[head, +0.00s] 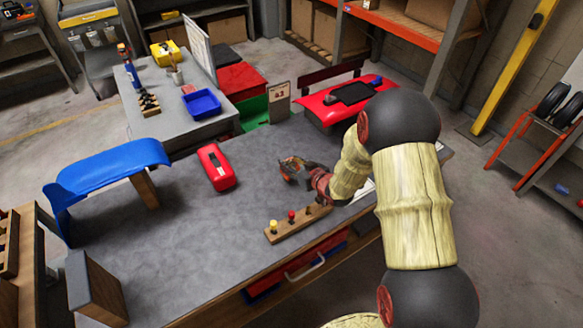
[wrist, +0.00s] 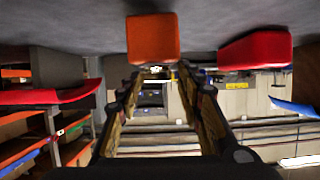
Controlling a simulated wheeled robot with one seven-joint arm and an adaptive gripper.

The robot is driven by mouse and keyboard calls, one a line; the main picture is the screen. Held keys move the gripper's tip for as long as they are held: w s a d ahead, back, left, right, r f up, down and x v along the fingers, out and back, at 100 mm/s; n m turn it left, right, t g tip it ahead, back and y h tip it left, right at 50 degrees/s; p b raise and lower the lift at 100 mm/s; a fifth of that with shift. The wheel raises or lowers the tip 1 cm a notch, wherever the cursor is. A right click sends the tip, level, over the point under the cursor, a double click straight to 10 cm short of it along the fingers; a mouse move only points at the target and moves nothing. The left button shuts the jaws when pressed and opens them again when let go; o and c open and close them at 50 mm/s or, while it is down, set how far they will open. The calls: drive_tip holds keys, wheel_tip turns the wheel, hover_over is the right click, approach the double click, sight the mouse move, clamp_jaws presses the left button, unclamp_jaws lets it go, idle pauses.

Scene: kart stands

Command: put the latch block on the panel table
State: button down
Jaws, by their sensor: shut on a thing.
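My gripper (head: 295,168) is over the large grey table (head: 190,235), shut on an orange block (wrist: 152,40), which I take to be the latch block. In the wrist view the fingertips (wrist: 158,75) meet the block's lower edge. In the head view the block is small and partly hidden by the fingers. I cannot tell whether it touches the tabletop. A blue curved panel (head: 115,165) stands on this table at the left. No label marks either table as the panel table.
A red case (head: 216,167) lies left of my gripper. A wooden strip with colored knobs (head: 297,222) lies at the table's front edge. A smaller grey table (head: 165,122) with a blue tray (head: 202,102) stands behind. A red panel (head: 330,107) is at the back right. Bare tabletop surrounds the case.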

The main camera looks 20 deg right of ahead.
drive_tip(key=shift+f, duration=0.5)
drive_tip(key=shift+f, duration=0.15)
drive_tip(key=c, duration=1.2)
unclamp_jaws()
